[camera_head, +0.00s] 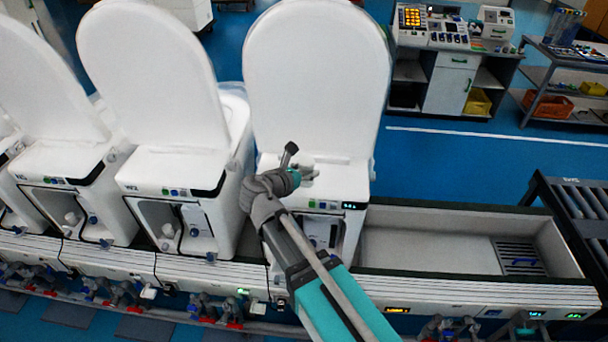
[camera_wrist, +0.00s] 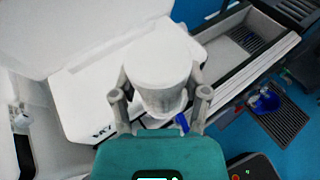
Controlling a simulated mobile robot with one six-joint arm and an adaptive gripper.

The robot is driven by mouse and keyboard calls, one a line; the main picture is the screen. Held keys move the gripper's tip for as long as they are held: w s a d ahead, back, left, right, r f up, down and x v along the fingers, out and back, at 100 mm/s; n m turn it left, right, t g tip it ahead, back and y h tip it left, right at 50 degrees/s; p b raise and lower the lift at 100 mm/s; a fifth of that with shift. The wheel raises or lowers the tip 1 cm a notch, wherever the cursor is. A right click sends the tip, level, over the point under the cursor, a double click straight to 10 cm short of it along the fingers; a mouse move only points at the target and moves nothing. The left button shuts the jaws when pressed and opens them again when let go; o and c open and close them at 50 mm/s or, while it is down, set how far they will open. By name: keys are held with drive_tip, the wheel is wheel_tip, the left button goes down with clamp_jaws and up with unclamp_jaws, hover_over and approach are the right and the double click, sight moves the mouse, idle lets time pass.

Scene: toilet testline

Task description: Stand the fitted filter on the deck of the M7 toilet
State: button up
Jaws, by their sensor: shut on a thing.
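My gripper (camera_wrist: 160,76) is shut on a white cylindrical filter (camera_wrist: 160,58), one finger on each side of it. In the wrist view the filter is over the white deck of a toilet (camera_wrist: 88,100) whose label seems to read M7. I cannot tell whether its base touches the deck. In the head view my gripper (camera_head: 290,176) is over the front of the rightmost toilet (camera_head: 345,178), below its raised white lid (camera_head: 316,75). The arm hides part of that toilet's front, and the filter is hard to make out against the white.
Other white toilets (camera_head: 170,160) with raised lids stand in a row to the left. An open trough (camera_head: 430,245) with a drain grate lies to the right. A roller conveyor (camera_head: 575,215) is at the right edge. The blue floor behind is clear up to the workbench (camera_head: 450,85).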

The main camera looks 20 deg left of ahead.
drive_tip(key=shift+w+r, duration=0.1)
idle(0.4)
drive_tip(key=w+a+f+b, duration=0.1)
drive_tip(key=w+f+b, duration=0.1)
drive_tip(key=w, duration=0.1)
drive_tip(key=w+a+f+b, duration=0.2)
drive_tip(key=w+f+b, duration=0.1)
drive_tip(key=w, duration=0.1)
drive_tip(key=w+a+f+b, duration=0.2)
drive_tip(key=w+f+b, duration=0.1)
drive_tip(key=w, duration=0.1)
drive_tip(key=shift+a+f, duration=0.1)
drive_tip(key=shift+f, duration=0.05)
drive_tip(key=shift+w+a+f+b, duration=0.1)
drive_tip(key=shift+w+f+b, duration=0.3)
drive_tip(key=shift+b, duration=0.15)
drive_tip(key=shift+w+a+f+b, duration=0.2)
drive_tip(key=shift+w+f+b, duration=0.15)
drive_tip(key=shift+f+b, duration=1.6)
drive_tip(key=shift+f, duration=0.1)
drive_tip(key=o, duration=1.2)
